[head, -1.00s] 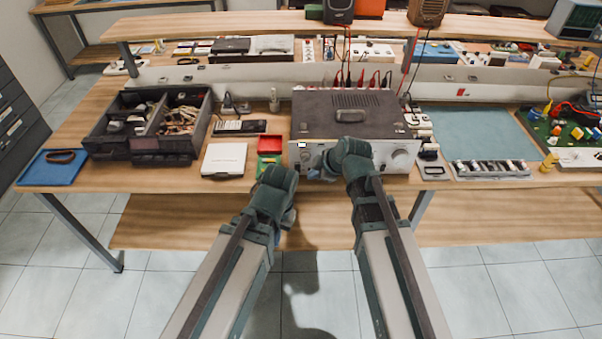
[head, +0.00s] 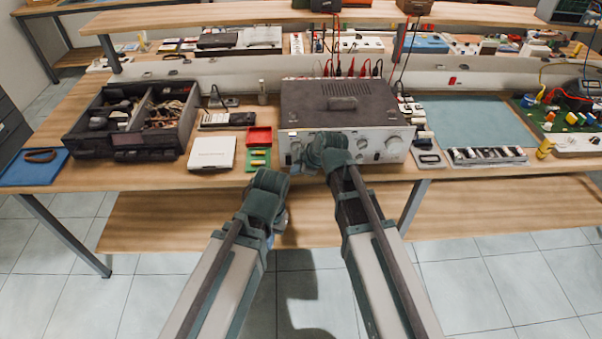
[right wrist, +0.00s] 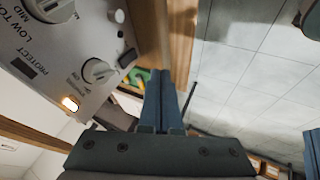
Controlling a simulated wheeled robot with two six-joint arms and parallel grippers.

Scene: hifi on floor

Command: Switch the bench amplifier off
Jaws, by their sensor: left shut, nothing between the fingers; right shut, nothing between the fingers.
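The bench amplifier (head: 340,100) is a dark-topped box with a pale front panel, standing at the front of the bench. My right gripper (head: 308,168) is shut and empty, close in front of the left part of that panel. In the right wrist view its fingers (right wrist: 160,100) are together beside the amplifier panel (right wrist: 60,45), apart from the knobs. That view shows a glowing orange-white switch or lamp (right wrist: 70,103), a knob (right wrist: 98,70) and a "PROTECT" label. My left gripper (head: 278,215) is shut and empty, lower, in front of the bench edge; its fingertips are mostly hidden.
A black divided bin (head: 133,155), a white box (head: 212,152) and red and green trays (head: 259,137) stand left of the amplifier. Small parts and a long connector strip (head: 486,155) lie to the right. Cables rise behind the amplifier. The floor before the bench is clear.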

